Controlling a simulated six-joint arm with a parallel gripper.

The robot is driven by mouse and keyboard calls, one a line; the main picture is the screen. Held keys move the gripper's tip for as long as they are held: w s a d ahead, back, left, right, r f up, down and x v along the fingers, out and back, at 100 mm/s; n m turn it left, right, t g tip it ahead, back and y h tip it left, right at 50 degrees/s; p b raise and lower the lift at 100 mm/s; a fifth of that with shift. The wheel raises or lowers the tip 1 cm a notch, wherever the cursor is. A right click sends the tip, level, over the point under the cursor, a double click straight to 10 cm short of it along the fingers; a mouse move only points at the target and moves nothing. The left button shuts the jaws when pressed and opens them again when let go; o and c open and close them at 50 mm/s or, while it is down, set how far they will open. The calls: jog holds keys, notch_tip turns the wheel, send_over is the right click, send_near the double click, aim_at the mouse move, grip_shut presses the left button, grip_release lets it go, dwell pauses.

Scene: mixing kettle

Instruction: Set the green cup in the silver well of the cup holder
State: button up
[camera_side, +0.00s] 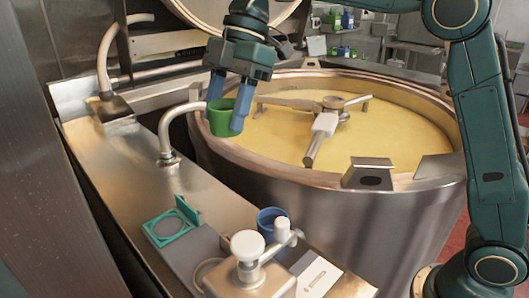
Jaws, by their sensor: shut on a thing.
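The green cup (220,122) is held upright between the two blue fingers of my gripper (227,116), which is shut on it. The cup is in the air, in front of the left rim of the kettle. A teal square frame with a round grey recess (166,228) and a raised teal flap lies on the steel counter, below and left of the cup. It looks like the cup holder with its silver well; the recess looks empty. My gripper is well above and apart from it.
The large kettle (330,185) holds yellow liquid and a mixing arm (322,130). A curved steel pipe (165,130) rises just left of the cup. A blue cup (270,222) and a silver valve fitting (248,265) stand right of the teal frame. The steel counter (120,170) behind it is clear.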

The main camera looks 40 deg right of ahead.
jog(key=s+a+f+n+g+h, duration=0.2)
jog(key=s+a+f+n+g, duration=0.1)
jog(key=s+a+f+n, duration=0.6)
jog(key=shift+a+f+n+g, duration=0.4)
jog(key=shift+a+f+n, duration=0.6)
jog(key=shift+a+n, duration=0.2)
jog(key=shift+f, duration=0.2)
jog(key=shift+f, duration=2.75)
jog(key=shift+f, duration=0.7)
jog(key=o, duration=1)
jog(key=shift+o, duration=0.9)
